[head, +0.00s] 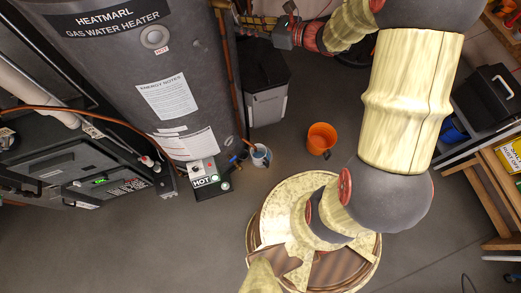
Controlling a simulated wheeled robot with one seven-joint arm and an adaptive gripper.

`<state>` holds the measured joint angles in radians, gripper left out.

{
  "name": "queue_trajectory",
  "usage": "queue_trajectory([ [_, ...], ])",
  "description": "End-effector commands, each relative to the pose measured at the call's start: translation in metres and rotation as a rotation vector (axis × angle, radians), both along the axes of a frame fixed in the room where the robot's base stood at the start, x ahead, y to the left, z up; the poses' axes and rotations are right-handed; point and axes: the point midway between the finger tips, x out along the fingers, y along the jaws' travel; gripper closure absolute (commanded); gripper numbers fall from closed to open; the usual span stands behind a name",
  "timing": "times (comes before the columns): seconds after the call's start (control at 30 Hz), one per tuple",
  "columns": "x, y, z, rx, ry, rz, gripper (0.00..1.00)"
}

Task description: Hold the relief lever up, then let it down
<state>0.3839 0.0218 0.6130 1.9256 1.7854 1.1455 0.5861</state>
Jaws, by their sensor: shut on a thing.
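The grey water heater (190,75) stands at the upper left, with its labels facing me. A brass relief valve fitting (240,18) sticks out from its right side near the top edge of the head view. My gripper (277,32) reaches in from the right to the outer end of this fitting. It is shut on the relief lever, which is small and mostly hidden by the fingers. I cannot tell the lever's exact angle.
A copper pipe (229,75) runs down beside the heater. A grey bin (267,104), an orange bucket (321,138) and a small paint can (261,156) stand on the floor. A wooden-framed shelf is at the right. The lower left floor is clear.

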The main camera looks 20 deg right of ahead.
Motion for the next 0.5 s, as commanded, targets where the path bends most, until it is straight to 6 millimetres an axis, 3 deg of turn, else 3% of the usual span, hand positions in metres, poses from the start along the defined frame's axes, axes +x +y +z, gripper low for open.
queue_trajectory([
  [0.5, 0.0049, 0.0036, -0.0044, 0.068, -0.073, -0.001, 1.0],
])
